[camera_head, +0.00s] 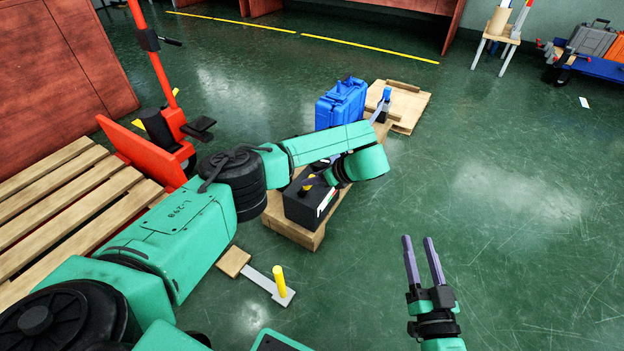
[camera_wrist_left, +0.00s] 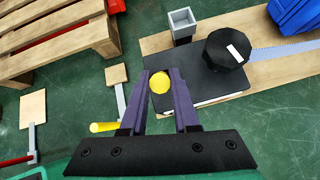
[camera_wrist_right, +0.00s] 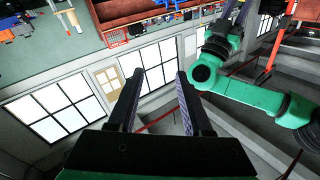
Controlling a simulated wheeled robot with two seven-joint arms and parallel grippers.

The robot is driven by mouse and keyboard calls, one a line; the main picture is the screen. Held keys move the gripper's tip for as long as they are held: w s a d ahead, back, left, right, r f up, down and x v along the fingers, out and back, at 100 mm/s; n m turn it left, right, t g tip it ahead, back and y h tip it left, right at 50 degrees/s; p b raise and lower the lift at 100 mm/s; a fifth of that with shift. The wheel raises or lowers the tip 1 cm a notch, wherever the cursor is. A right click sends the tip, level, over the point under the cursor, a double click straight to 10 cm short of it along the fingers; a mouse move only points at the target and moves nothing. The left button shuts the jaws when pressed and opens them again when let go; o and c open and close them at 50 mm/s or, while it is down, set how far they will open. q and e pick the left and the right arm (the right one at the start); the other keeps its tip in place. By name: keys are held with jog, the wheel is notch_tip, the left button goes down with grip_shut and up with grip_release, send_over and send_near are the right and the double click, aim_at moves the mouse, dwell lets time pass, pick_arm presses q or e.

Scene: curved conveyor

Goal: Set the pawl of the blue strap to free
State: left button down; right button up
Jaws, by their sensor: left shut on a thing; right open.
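A black box-like unit (camera_head: 300,208) sits on a wooden board, and its dark top plate (camera_wrist_left: 215,82) shows in the left wrist view. A yellow knob (camera_wrist_left: 159,83) stands at the near-left edge of that plate. My left gripper (camera_wrist_left: 160,75) is shut on this knob, one finger on each side; in the head view its fingers (camera_head: 322,172) are partly hidden by my wrist. A black many-sided drum (camera_wrist_left: 227,48) with a white mark sits on the plate. A pale blue strap (camera_wrist_left: 285,51) runs from it along the board. My right gripper (camera_head: 419,242) is open and empty above bare floor.
A blue case (camera_head: 342,106) stands on the board behind the unit. A yellow-handled metal bar (camera_head: 268,284) with a wooden block lies on the floor in front. A pallet (camera_head: 60,215) and a red pallet jack (camera_head: 152,140) are left.

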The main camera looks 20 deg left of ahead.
pick_arm(q)
jog(key=shift+d+f+y+b, duration=0.15)
jog(key=shift+d+y+b, duration=0.2)
jog(key=shift+y+b, duration=0.05)
pick_arm(e)
notch_tip(320, 180, up, 10)
jog(key=w+d+t, duration=0.1)
jog(key=w+t, duration=0.1)
jog(key=t, duration=0.1)
jog(key=shift+w+d+r+n+y, duration=0.15)
jog(key=shift+w+r+n+y, duration=0.05)
jog(key=shift+w+n+y, duration=0.1)
pick_arm(q)
jog(key=c, duration=0.6)
grip_release()
jog(key=shift+c, duration=0.2)
